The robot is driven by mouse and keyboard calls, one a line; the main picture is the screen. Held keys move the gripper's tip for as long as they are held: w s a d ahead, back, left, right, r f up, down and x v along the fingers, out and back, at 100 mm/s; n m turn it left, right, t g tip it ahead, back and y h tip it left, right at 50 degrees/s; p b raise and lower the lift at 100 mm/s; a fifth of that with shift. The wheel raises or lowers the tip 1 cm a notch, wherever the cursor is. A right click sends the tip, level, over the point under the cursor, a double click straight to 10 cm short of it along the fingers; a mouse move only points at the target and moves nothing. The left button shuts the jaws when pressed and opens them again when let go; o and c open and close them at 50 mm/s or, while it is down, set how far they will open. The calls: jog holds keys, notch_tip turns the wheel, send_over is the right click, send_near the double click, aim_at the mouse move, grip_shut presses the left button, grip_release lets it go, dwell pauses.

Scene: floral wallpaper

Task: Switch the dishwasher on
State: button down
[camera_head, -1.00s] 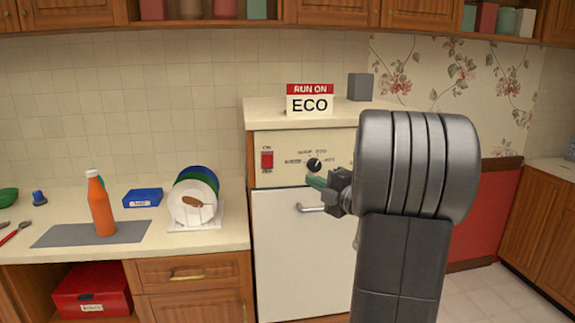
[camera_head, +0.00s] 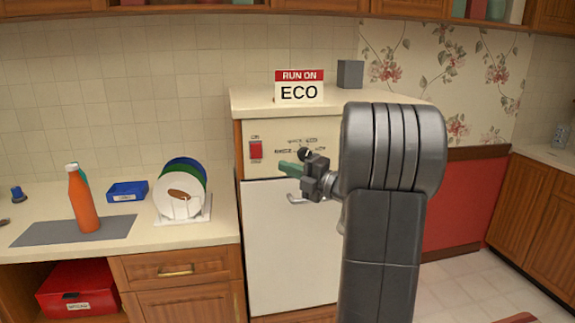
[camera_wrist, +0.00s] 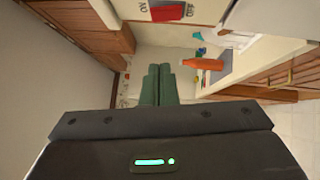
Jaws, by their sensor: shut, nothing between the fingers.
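The white dishwasher (camera_head: 290,240) stands under a cream worktop in the head view, its door shut. Its panel has a red rocker switch (camera_head: 256,150) at the left and a black dial (camera_head: 305,154), partly hidden by my gripper. The switch also shows at the top of the wrist view (camera_wrist: 168,13), with ON and OFF lettering beside it. A sign (camera_head: 299,87) on top reads "RUN ON ECO". My gripper (camera_head: 284,167) is shut and empty, its green fingers pointing left in front of the panel, right of the switch and a little below it. I see no contact with the switch.
A door handle (camera_head: 295,199) lies just below my gripper. On the left counter are a plate rack (camera_head: 195,219), an orange bottle (camera_head: 82,200) and a blue box (camera_head: 127,191). A grey block (camera_head: 350,74) stands on the dishwasher top.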

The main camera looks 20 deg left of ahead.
jog(key=p, duration=0.2)
send_near(253, 148)
jog(key=s+a, duration=0.2)
jog(key=a, duration=0.2)
jog(key=shift+w+a+r+p, duration=0.2)
jog(key=shift+w+a+p, duration=0.15)
jog(key=shift+w, duration=0.25)
jog(key=shift+w+a+r+p, duration=0.2)
jog(key=shift+w+a, duration=0.15)
jog(key=shift+w, duration=0.25)
jog(key=shift+w+a, duration=0.2)
jog(key=shift+w, duration=0.15)
jog(key=shift+r, duration=0.1)
jog(key=shift+w+a+r+p, duration=0.15)
jog(key=shift+r+p, duration=0.1)
jog(key=shift+p, duration=0.45)
jog(key=shift+f+m+h, duration=0.2)
jog(key=shift+m+h, duration=0.1)
